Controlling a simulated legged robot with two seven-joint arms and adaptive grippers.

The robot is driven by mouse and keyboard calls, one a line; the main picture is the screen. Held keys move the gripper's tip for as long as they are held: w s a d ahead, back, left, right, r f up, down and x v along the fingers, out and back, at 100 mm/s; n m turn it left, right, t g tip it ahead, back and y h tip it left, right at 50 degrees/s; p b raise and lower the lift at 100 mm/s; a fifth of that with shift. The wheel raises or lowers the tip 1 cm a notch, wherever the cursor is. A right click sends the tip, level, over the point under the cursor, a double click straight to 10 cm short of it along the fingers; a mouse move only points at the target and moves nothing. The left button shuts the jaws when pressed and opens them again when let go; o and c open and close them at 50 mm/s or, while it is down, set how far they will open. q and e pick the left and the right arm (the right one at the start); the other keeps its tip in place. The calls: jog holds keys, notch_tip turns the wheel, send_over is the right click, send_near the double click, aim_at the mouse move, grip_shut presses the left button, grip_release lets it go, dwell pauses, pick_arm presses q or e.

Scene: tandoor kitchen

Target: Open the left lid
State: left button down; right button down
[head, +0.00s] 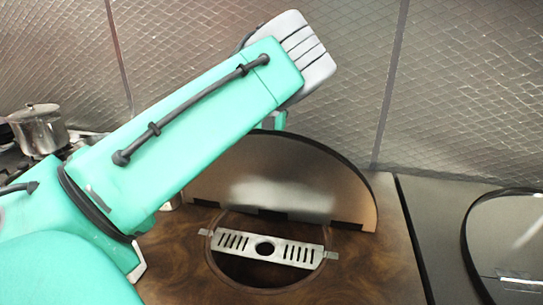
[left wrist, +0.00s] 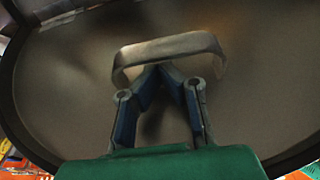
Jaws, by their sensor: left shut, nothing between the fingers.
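The left lid (head: 285,180) is a half-round metal lid standing raised and tilted at the back of a round opening in the brown top. In the left wrist view its outer face (left wrist: 75,85) fills most of the picture, with a bent strap handle (left wrist: 170,48). My left gripper (left wrist: 163,72) is shut and empty, its fingertips at the handle and partly behind it. Whether they touch it I cannot tell. In the head view my left arm crosses above the lid, and the fingers are hidden. My right gripper is in neither view.
A slotted metal plate (head: 267,249) spans the dark opening below the lid. Another round metal cover (head: 512,240) lies at the right on a dark counter (head: 440,215). A steel pot (head: 40,130) stands at far left. A quilted metal wall (head: 340,80) rises behind.

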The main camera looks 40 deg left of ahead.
pick_arm(q)
jog(key=shift+a, duration=0.1)
jog(key=v, duration=1.1)
jog(key=shift+w+r, duration=0.2)
jog(key=shift+r, duration=0.15)
